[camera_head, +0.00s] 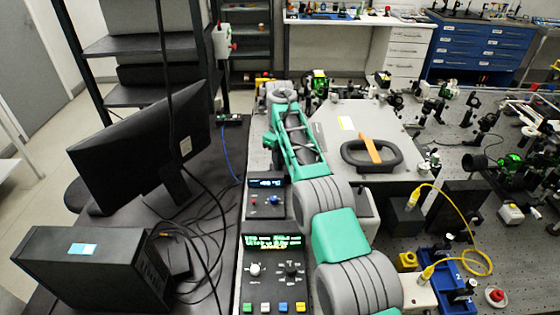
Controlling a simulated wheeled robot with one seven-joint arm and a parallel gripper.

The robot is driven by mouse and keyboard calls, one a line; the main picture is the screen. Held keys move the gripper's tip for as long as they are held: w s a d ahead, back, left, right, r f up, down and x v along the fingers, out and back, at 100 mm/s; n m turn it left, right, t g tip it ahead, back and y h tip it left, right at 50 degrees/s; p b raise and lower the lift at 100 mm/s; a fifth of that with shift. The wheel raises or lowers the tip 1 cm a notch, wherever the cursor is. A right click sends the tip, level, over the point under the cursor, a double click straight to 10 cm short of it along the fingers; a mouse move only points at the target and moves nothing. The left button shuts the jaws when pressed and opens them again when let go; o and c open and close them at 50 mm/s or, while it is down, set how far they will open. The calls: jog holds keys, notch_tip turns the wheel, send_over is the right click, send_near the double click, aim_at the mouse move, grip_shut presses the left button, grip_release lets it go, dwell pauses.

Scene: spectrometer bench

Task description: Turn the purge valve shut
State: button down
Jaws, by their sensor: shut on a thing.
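My green and grey arm reaches from the bottom of the head view up and away along the bench.
A pale cover (395,120) with a black handle and an orange bar (370,148) lies right of my arm. Control boxes (270,278) stand left of it. A monitor (145,140) and a black computer (90,265) fill the left. Optics and a yellow cable (462,220) crowd the right.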

jog(key=shift+n, duration=0.4)
jog(key=n, duration=1.1)
dwell(0.5)
jog(key=c, duration=1.3)
grip_release()
jog(key=shift+c, duration=0.2)
jog(key=shift+r, duration=0.1)
